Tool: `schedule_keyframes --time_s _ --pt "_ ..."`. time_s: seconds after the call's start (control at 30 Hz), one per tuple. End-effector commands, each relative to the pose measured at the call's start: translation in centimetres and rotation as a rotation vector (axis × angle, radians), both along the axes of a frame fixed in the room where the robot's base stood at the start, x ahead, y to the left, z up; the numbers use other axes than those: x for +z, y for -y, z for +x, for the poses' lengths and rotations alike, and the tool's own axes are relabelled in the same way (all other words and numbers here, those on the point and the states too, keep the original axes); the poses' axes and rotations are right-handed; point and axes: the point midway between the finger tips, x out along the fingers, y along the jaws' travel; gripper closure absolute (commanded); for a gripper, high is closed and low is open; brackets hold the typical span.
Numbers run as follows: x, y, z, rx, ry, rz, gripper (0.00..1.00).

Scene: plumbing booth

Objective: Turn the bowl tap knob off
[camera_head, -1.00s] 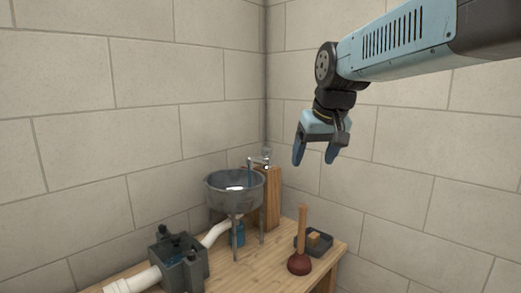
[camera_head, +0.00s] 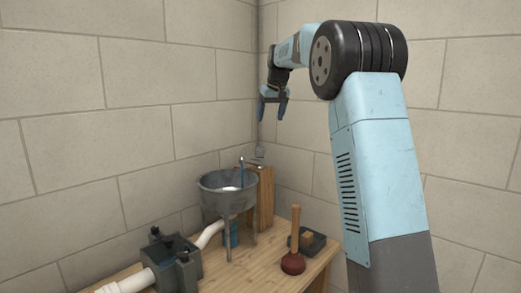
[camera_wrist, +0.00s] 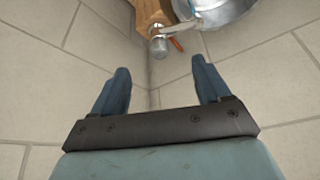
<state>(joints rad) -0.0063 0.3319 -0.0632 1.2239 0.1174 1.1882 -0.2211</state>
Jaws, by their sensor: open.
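The grey metal bowl (camera_head: 228,190) stands on legs on the wooden bench, with a blue streak, apparently water, running from the tap (camera_head: 250,163) down into it. The tap is on a wooden post behind the bowl. Its small grey knob (camera_head: 260,153) also shows in the wrist view (camera_wrist: 158,46), at the top centre beside the tap's spout and a small orange-red piece. My gripper (camera_head: 271,117) is open and empty, above the knob and apart from it. In the wrist view the fingers (camera_wrist: 160,80) are spread, with the knob beyond the gap between them.
A plunger (camera_head: 294,250) stands upright on the bench (camera_head: 262,262) at the right, in front of a dark tray (camera_head: 312,242) holding a tan block. A grey pipe box (camera_head: 172,262) and white pipe (camera_head: 125,284) are at the lower left. Block walls meet behind the tap; space above the bowl is clear.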

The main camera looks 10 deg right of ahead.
Motion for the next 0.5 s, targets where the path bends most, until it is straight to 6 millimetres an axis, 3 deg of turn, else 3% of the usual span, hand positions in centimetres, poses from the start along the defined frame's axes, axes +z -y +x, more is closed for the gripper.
schedule_keyframes --time_s 0.03,0.2,0.5 --pt "-0.8 0.0 1.9 0.008 -0.005 -0.003 0.24" --pt "-2.5 0.0 6.1 0.029 -0.011 -0.008 0.24" --pt "-4.1 -0.2 8.9 0.047 -0.015 -0.013 0.24"
